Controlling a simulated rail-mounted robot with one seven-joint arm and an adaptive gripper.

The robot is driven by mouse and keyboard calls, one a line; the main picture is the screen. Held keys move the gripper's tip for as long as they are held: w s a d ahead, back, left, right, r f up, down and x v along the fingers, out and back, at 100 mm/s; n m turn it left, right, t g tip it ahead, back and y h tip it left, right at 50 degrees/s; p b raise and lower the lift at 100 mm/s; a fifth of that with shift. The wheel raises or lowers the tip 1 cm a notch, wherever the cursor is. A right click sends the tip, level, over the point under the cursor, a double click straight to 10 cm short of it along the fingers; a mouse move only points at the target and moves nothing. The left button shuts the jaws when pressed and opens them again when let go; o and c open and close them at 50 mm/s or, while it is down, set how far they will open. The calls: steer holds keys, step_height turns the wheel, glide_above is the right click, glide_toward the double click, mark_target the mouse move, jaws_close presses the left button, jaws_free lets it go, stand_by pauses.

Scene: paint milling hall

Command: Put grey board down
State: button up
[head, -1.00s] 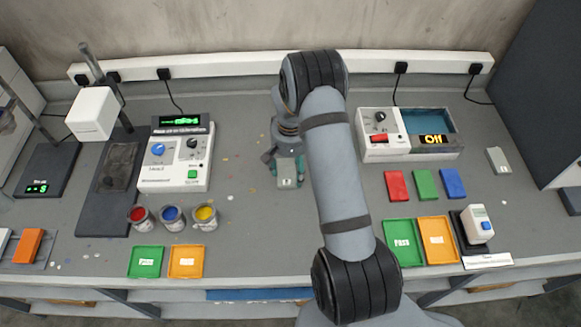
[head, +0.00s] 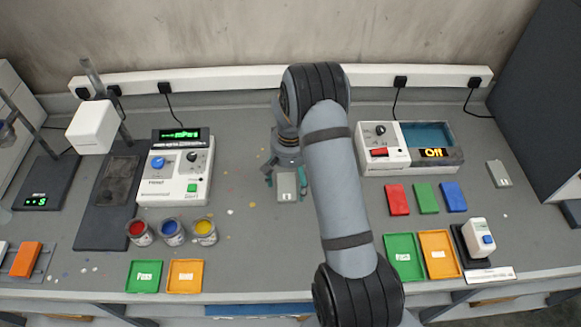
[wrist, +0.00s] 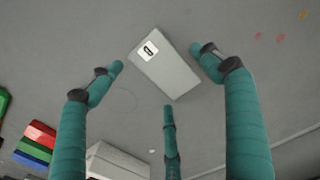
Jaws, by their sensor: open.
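A light grey board (head: 287,186) with a small white label lies on the bench in the middle, just below my gripper (head: 286,178) in the head view. In the wrist view the same grey board (wrist: 172,75) lies flat on the grey surface, between and beyond the teal fingers of my gripper (wrist: 160,72). The fingers are spread, with visible gaps to the board's sides. My gripper is open and holds nothing. My arm covers the bench just right of the board in the head view.
Another grey board (head: 498,173) lies at the far right. Red (head: 398,200), green (head: 426,198) and blue (head: 454,197) boards lie above the green tray (head: 389,260) and orange tray (head: 456,268). Paint cans (head: 172,232) stand to the left. The bench around the middle board is clear.

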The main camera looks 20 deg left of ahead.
mark_target(291, 186)
step_height(291, 186, up, 10)
steer(key=b, duration=0.2)
steer(key=shift+f, duration=0.15)
steer(key=shift+o, duration=0.5)
steer(key=shift+r, duration=0.55)
